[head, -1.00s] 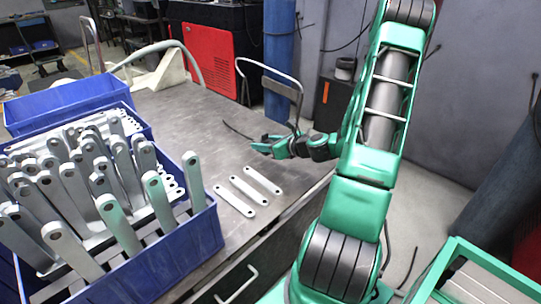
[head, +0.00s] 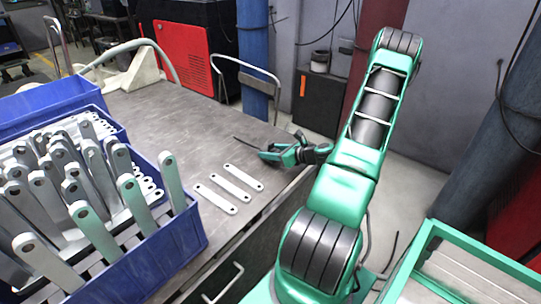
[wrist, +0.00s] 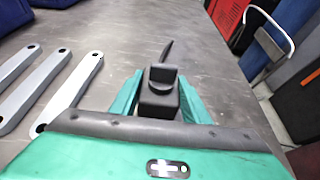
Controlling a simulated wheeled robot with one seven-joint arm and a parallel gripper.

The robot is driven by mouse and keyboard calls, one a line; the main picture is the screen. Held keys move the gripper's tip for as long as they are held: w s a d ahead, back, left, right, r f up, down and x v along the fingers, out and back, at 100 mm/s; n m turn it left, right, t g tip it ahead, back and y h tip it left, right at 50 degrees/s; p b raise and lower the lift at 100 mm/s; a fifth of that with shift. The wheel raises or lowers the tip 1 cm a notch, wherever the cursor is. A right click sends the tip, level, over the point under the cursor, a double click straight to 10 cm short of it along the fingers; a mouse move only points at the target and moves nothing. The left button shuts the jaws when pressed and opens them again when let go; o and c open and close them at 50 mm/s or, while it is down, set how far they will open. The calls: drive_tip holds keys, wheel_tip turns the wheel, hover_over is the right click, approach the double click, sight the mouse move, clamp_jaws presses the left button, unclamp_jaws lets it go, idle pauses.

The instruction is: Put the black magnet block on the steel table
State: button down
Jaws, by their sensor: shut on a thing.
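The black magnet block (wrist: 160,98) shows in the wrist view between the two green fingers of my gripper (wrist: 160,100). My gripper is shut on it. In the head view my gripper (head: 268,156) is over the right part of the grey steel table (head: 180,115), near its right edge and just right of the loose brackets. The block is hard to make out there. A thin dark strip (wrist: 166,50) shows just beyond the block and also left of the fingers in the head view (head: 247,142). I cannot tell whether the block touches the table.
Three flat galvanized brackets (head: 230,182) lie on the table left of my gripper. A blue crate (head: 180,248) full of brackets stands at left, with another blue crate (head: 45,112) behind it. A metal handle (head: 245,68) rises beyond the far edge. The table's middle is clear.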

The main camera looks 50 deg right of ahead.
drive_tip(key=shift+f, duration=0.85)
drive_tip(key=shift+f, duration=0.1)
drive_tip(key=c, duration=1)
unclamp_jaws()
